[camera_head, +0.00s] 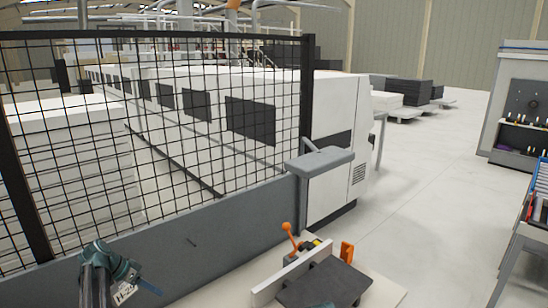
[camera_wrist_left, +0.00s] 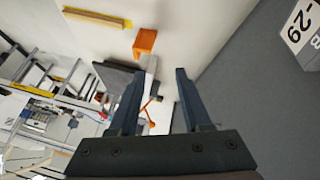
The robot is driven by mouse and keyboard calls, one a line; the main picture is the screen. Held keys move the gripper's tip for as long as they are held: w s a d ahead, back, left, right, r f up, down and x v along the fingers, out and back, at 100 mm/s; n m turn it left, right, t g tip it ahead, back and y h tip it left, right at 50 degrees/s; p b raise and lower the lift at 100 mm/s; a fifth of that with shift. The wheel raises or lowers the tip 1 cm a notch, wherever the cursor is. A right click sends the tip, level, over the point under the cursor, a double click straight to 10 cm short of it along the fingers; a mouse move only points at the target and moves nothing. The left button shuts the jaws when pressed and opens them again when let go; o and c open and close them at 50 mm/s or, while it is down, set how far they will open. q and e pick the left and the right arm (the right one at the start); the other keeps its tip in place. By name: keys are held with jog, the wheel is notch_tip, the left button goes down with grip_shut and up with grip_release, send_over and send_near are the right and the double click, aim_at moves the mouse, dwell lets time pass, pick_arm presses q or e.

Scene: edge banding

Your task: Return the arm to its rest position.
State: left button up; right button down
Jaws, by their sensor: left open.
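My left gripper (camera_head: 138,278) is low at the left in the head view, in front of the grey lower panel of the fence. In the left wrist view its two dark fingers (camera_wrist_left: 156,82) are spread apart with nothing between them. The gripper is clear of the work table (camera_head: 383,291) and its fixture. A small teal piece shows at the bottom edge of the head view; I cannot tell whether it is my right gripper.
The fixture has a dark plate (camera_head: 325,282), a pale strip (camera_head: 290,274), an orange-knobbed clamp (camera_head: 287,230) and an orange block (camera_head: 347,251). A black mesh fence (camera_head: 310,100) and grey panel (camera_head: 215,250) stand before a long white machine (camera_head: 335,100). Open floor lies right.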

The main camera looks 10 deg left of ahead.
pick_arm(q)
jog(key=s+d+f+g+b, duration=0.1)
jog(key=d+f+g+b, duration=0.35)
jog(key=d, duration=1.05)
jog(key=s+d+f+y+b, duration=0.2)
jog(key=s+d+f+b, duration=0.1)
jog(key=s+d, duration=0.3)
jog(key=s+d+f+y+b, duration=0.2)
jog(key=s+d+f, duration=0.3)
jog(key=d, duration=0.6)
jog(key=s+d+f+n+y+b, duration=0.1)
jog(key=s+d+f+b, duration=0.3)
jog(key=d, duration=0.5)
notch_tip(320, 180, down, 2)
jog(key=s+y, duration=0.1)
jog(key=s, duration=0.1)
jog(key=shift+s+d, duration=0.25)
jog(key=shift+s, duration=0.1)
